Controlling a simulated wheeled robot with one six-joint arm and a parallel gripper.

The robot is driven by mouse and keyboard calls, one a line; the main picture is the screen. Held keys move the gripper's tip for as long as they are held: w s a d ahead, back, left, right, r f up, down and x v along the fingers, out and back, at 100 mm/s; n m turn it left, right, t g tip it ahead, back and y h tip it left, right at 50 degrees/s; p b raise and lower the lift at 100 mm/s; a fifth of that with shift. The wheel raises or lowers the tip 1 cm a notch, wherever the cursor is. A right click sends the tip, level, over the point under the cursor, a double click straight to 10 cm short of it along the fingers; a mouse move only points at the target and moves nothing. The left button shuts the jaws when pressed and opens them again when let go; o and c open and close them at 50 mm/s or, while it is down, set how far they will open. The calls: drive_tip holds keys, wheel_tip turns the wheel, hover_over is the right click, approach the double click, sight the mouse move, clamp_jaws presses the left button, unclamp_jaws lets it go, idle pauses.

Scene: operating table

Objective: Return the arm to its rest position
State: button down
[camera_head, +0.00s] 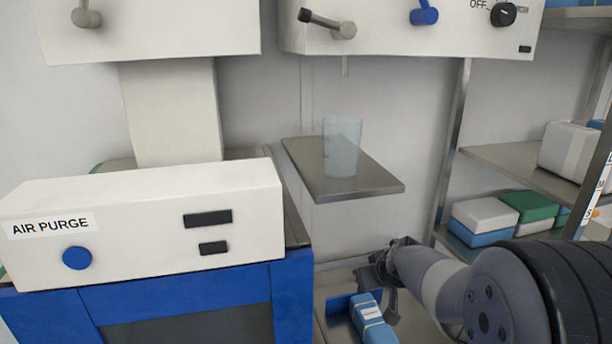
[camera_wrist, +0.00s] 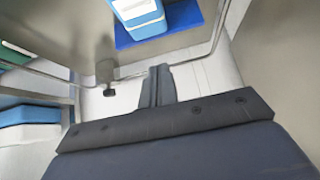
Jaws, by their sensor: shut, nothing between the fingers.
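My gripper (camera_head: 376,268) is at the end of my arm, which reaches in from the lower right in the head view. It is above a low metal surface and near a blue and white box (camera_head: 371,318). In the wrist view my gripper's fingers (camera_wrist: 158,84) are together with nothing between them. The blue and white box also shows at the top of the wrist view (camera_wrist: 139,14). The fingertips are small and partly unclear in the head view.
A clear beaker (camera_head: 342,148) with pale liquid stands on a metal wall shelf (camera_head: 300,160). An AIR PURGE unit (camera_head: 140,225) is at left. A metal rack (camera_head: 520,158) with boxes is at right. White panels with knobs hang above (camera_head: 400,28).

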drive_tip(key=x, duration=1)
drive_tip(key=shift+w+a+f, duration=0.1)
drive_tip(key=shift+w+f, duration=0.2)
drive_tip(key=shift+w+p, duration=0.15)
drive_tip(key=shift+p, duration=0.2)
